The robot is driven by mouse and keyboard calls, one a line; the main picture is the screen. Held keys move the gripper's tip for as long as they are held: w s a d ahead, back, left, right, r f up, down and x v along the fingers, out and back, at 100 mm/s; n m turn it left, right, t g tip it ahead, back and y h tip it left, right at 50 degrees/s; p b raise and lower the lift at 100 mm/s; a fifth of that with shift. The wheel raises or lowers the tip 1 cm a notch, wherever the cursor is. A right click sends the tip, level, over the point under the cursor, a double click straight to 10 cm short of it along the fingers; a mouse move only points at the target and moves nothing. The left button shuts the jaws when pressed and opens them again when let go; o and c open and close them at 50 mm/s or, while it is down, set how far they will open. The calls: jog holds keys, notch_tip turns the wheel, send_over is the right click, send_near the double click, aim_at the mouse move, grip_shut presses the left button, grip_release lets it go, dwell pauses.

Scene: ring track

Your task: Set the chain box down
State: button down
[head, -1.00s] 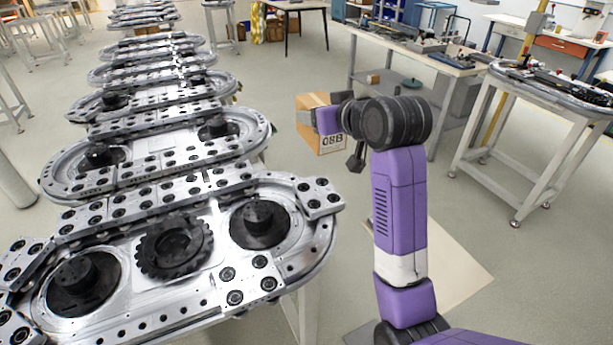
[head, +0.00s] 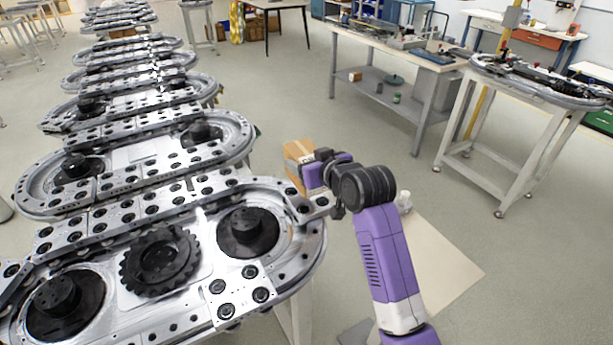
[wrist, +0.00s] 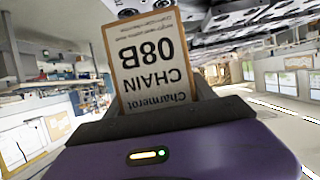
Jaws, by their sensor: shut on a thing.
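The chain box is a brown cardboard box (head: 298,156) with a white label, seen beyond my arm in the head view, at the right edge of the ring track (head: 285,262). In the wrist view the box (wrist: 148,62) fills the space between the fingers, and its label reads "CHAIN" and "08B" upside down. My gripper (head: 308,178) is shut on the box and holds it up beside the track. The wrist view also shows my gripper (wrist: 150,100). Part of the box is hidden behind the gripper in the head view.
A pale flat panel (head: 440,262) lies on the floor at the right. A workbench (head: 400,50) with a lower shelf stands at the back, and a metal stand (head: 490,150) is at the right. Open floor (head: 290,90) lies between track and bench.

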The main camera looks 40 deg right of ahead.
jog(key=shift+f, duration=2.4)
jog(key=shift+f, duration=0.1)
jog(key=shift+c, duration=1.6)
grip_release()
jog(key=shift+f, duration=0.2)
